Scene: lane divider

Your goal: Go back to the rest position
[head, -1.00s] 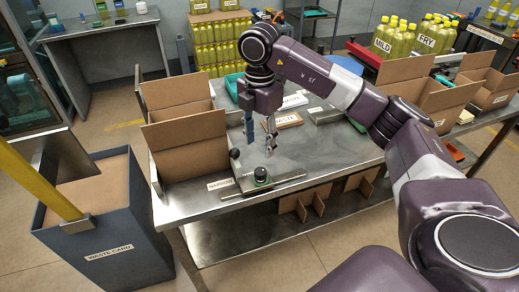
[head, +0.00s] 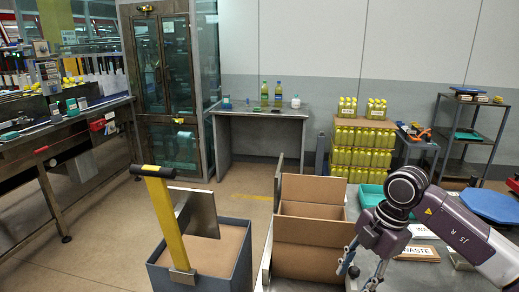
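My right arm comes in from the right, and its gripper (head: 362,270) hangs over the metal worktable at the bottom right. Its fingers are apart, with nothing seen between them; the fingertips are close to the picture's bottom edge. An open cardboard box (head: 312,230) stands just left of the gripper on the table. My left gripper is not in view.
A grey bin (head: 228,262) with a yellow post (head: 167,222) stands left of the box. A board labelled WASTE (head: 418,253) and a teal tray (head: 371,196) lie near my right arm. Open floor lies left of the bin.

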